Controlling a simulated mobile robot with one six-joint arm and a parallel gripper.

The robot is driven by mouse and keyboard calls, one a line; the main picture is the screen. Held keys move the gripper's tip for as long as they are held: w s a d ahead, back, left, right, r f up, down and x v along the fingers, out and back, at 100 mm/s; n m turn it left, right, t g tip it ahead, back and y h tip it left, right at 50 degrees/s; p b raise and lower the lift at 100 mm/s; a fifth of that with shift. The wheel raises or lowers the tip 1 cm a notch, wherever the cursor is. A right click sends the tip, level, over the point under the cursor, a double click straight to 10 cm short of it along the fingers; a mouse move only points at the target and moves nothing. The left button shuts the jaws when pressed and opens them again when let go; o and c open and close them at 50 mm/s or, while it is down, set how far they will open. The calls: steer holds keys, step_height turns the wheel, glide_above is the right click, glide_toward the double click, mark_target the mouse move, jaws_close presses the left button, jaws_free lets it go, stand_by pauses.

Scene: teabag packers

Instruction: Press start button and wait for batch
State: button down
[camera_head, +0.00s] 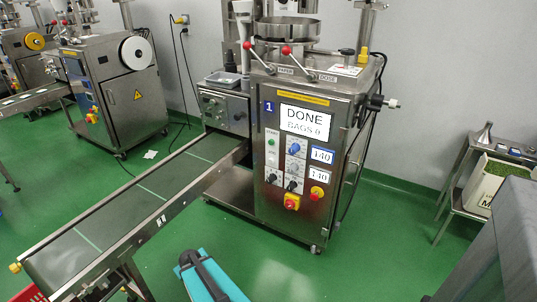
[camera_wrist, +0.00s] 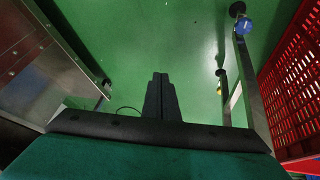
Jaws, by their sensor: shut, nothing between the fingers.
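The packing machine marked 1 (camera_head: 258,190) stands in the middle of the head view. Its display (camera_head: 304,122) reads DONE and BAGS 0. A green start button (camera_head: 271,142) sits on the panel left of several knobs. My gripper (camera_wrist: 160,77) is shut and empty in the wrist view, with its fingers pointing over the green floor. The gripper touches nothing that I can see. In the head view only a teal and black part of my arm shows at the bottom, apart from the panel. The start button is not in the wrist view.
A conveyor (camera_head: 115,213) with an empty-looking belt runs from the machine to the lower left. A yellow-and-red emergency switch (camera_head: 292,202) sits low on the panel. Another machine (camera_head: 137,95) stands behind left. A red crate (camera_wrist: 291,80) is at right in the wrist view.

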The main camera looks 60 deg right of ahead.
mark_target(271, 142)
steer(key=w+d+r+m+t+h+b, duration=0.1)
steer(key=d+r+t+h+b, duration=0.1)
steer(key=d+r, duration=0.45)
steer(key=w+d+r+t+h+b, duration=0.1)
steer(key=d+r+h+b, duration=0.15)
steer(key=d, duration=0.65)
steer(key=d+r+m+t+h+b, duration=0.1)
steer(key=d+r+t+h, duration=0.1)
steer(key=d+r, duration=0.45)
steer(key=s+d+r+t+h+b, duration=0.2)
steer(key=s+d+r+b, duration=0.1)
steer(key=s+d+r, duration=0.2)
steer(key=s+d+r+n+t+h+b, duration=0.1)
steer(key=s+d+r, duration=0.4)
steer(key=d+r, duration=0.5)
step_height(271, 142, up, 2)
steer(key=t+h+b, duration=0.1)
steer(key=h+b, duration=0.1)
steer(key=shift+s+d+r+h, duration=0.2)
steer(key=shift+h, duration=0.15)
steer(key=shift+d, duration=0.1)
steer(key=d+p, duration=0.3)
steer(key=d, duration=0.5)
steer(key=shift+d, duration=0.3)
steer(key=shift+d, duration=0.15)
